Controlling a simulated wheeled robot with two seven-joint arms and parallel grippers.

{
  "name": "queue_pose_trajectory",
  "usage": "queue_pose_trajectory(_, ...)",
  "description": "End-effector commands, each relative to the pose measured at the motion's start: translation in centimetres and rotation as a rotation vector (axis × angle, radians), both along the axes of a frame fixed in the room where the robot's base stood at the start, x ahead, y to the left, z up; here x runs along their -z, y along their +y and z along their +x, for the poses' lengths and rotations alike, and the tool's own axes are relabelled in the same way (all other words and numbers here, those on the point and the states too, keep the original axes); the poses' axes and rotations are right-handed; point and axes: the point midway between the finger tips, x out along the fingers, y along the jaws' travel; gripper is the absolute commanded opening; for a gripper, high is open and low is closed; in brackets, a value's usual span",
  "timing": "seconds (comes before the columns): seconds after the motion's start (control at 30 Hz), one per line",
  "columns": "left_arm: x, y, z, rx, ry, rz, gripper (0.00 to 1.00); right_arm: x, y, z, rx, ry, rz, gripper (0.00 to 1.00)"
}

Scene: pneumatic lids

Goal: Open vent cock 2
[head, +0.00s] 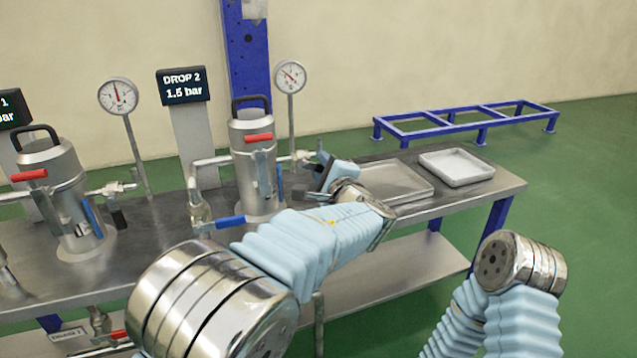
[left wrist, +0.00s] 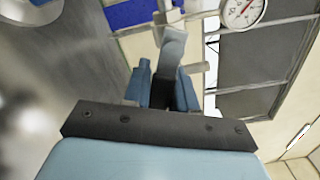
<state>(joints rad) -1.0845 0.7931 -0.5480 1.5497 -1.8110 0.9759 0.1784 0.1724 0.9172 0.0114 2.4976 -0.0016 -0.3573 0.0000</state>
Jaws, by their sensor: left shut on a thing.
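Vent cock 2 (head: 301,157) sits on the short pipe to the right of the silver canister (head: 255,185) of drop 2. My left gripper (head: 323,167) is at this cock, and its blue fingers hide most of the handle in the head view. In the left wrist view, my left gripper (left wrist: 163,92) is shut on a dark handle (left wrist: 164,98), with a grey valve body and pipe (left wrist: 172,45) just beyond. The handle's exact angle is hard to tell. My right gripper is not in view; only part of my right arm shows at the lower right.
The drop 2 display (head: 183,86) reads 1.5 bar. A pressure gauge (head: 290,76) stands behind the cock. A blue-handled valve (head: 230,222) is left of the canister. Two shallow trays (head: 392,166) (head: 484,180) lie on the steel bench (head: 505,190) to the right.

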Motion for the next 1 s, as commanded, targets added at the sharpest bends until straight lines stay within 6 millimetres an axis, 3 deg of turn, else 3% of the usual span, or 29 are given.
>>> queue_pose_trajectory(0.5,-1.4,-0.5,0.1,0.002,-0.104,-0.332,0.0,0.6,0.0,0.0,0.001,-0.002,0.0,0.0)
queue_pose_trajectory(1.0,-1.8,-0.5,0.1,0.002,-0.127,-0.401,0.0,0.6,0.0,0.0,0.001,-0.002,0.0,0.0)
